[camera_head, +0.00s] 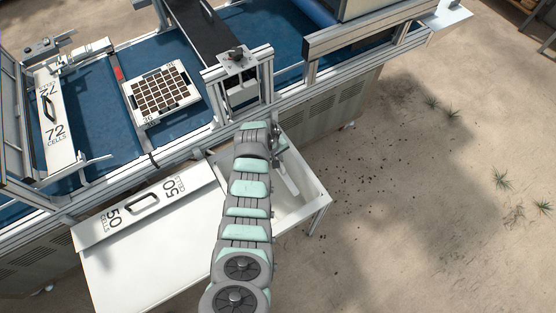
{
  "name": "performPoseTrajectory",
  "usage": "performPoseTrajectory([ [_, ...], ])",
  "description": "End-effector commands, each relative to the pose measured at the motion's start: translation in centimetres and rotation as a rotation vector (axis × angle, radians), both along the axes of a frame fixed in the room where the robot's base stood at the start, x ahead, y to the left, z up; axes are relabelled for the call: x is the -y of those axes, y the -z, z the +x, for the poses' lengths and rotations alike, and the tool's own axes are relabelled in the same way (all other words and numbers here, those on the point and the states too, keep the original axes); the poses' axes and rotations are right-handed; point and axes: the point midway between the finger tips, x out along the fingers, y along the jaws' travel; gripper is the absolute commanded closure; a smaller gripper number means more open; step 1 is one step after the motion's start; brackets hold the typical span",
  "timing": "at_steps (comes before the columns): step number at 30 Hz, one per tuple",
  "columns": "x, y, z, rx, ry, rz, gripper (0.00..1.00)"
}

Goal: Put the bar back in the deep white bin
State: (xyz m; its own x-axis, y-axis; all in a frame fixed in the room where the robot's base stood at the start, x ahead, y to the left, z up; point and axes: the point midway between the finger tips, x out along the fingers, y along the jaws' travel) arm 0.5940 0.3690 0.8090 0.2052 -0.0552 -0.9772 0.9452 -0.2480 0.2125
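A white bar marked "50 CELLS" (121,221) with a black handle lies on the white table, left of my arm. Another white bar marked "72 CELLS" (54,122), also with a black handle, sits on the blue machine at the far left. The deep white bin (315,190) is at the table's right end, partly hidden behind my arm. My gripper (280,151) points down over the bin's back part. A narrow pale piece shows below it; I cannot tell what it is. The fingertips are too small and covered to read.
A white seed tray (178,113) with dark cells lies on the blue machine bed. A metal frame (240,80) stands on the machine rail just behind my gripper. The white table front (150,270) left of my arm is bare. Sandy ground lies to the right.

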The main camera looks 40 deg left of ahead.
Motion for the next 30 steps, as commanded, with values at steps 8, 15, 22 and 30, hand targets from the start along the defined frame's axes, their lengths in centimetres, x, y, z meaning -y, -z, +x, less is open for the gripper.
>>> performPoseTrajectory([
  [8, 0.0, 1.8, 0.1, 0.001, 0.001, 0.0, 1.0],
  [15, -0.1, 4.6, 0.2, 0.003, 0.002, 0.002, 1.0],
  [22, 0.0, 7.3, 0.2, 0.004, 0.001, 0.002, 1.0],
  [30, 0.0, 10.7, 0.1, 0.002, 0.001, 0.0, 1.0],
])
